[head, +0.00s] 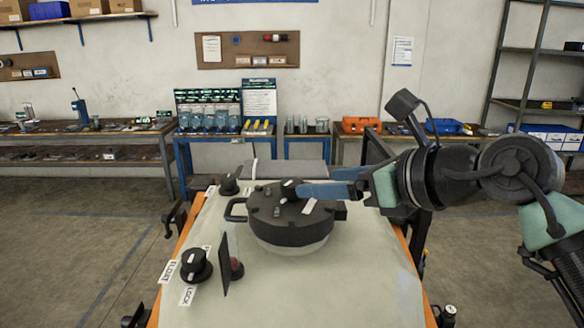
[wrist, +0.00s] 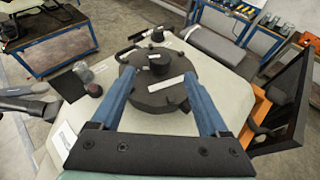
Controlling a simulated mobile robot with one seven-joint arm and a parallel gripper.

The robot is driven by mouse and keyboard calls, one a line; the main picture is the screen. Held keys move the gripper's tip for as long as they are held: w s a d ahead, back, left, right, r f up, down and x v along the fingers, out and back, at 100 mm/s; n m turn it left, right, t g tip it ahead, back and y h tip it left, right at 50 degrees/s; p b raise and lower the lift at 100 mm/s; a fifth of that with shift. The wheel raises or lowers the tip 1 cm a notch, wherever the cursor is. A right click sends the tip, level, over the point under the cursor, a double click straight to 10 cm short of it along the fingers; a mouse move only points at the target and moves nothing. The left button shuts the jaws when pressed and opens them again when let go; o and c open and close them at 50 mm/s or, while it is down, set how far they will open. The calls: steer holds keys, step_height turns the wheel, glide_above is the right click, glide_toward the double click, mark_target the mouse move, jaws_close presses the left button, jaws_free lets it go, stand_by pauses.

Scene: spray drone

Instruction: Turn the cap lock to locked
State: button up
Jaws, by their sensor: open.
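The round black cap (head: 265,212) sits on the pale tank top. A small black knob (head: 291,188) stands on the cap's top, with a white label strip beside it. In the wrist view the cap (wrist: 150,95) and its knob (wrist: 160,62) lie ahead of my fingers. My gripper (head: 302,190) reaches in from the right with its blue fingers level over the cap. In the wrist view my gripper (wrist: 157,74) is open, its fingertips apart near either side of the knob, and holds nothing. I cannot tell the lock's setting or whether the fingers touch it.
Another black knob (head: 229,186) is behind. The front right surface is clear.

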mark_target(293, 182)
steer(key=p+x, duration=0.4)
steer(key=x, duration=0.3)
steer(key=shift+w+a, duration=0.3)
steer(key=shift+w+a+f, duration=0.3)
steer(key=shift+w+f, duration=0.05)
steer(key=shift+w, duration=0.05)
jaws_close()
